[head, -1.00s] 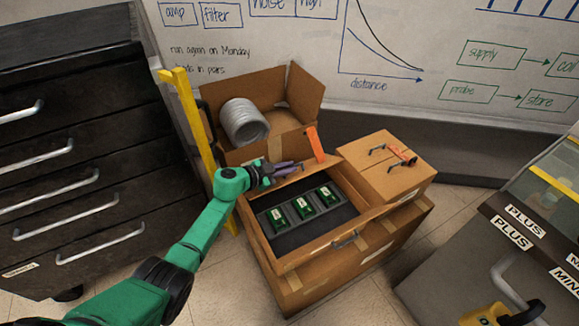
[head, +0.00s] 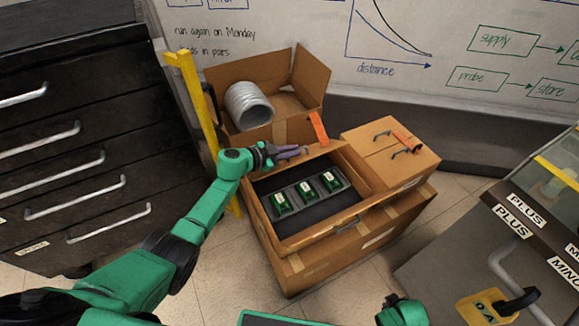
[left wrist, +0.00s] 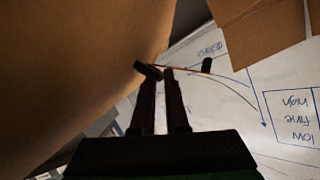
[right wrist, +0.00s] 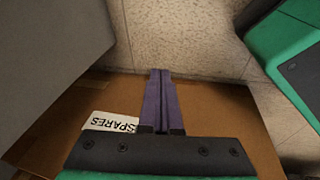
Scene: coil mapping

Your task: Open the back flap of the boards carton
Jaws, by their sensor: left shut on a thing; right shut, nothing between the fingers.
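The boards carton (head: 283,262) is a brown box in the middle of the head view, its top open over several green boards (head: 308,189) on a dark lining. A pale cardboard flap (head: 314,161) stands along its back edge. My left gripper (head: 290,151) is at that back edge, shut on a small dark handle, which shows at its fingertips in the left wrist view (left wrist: 148,70). The flap's exact angle is hard to tell. My right gripper (right wrist: 160,75) is shut and empty, above a carton labelled SPARES; its fingers are outside the head view.
An orange tag (head: 318,128) stands behind the flap. An open box with a silver coil (head: 248,105) is behind. A yellow post (head: 190,100) and black drawers (head: 80,150) stand left; floor is free in front.

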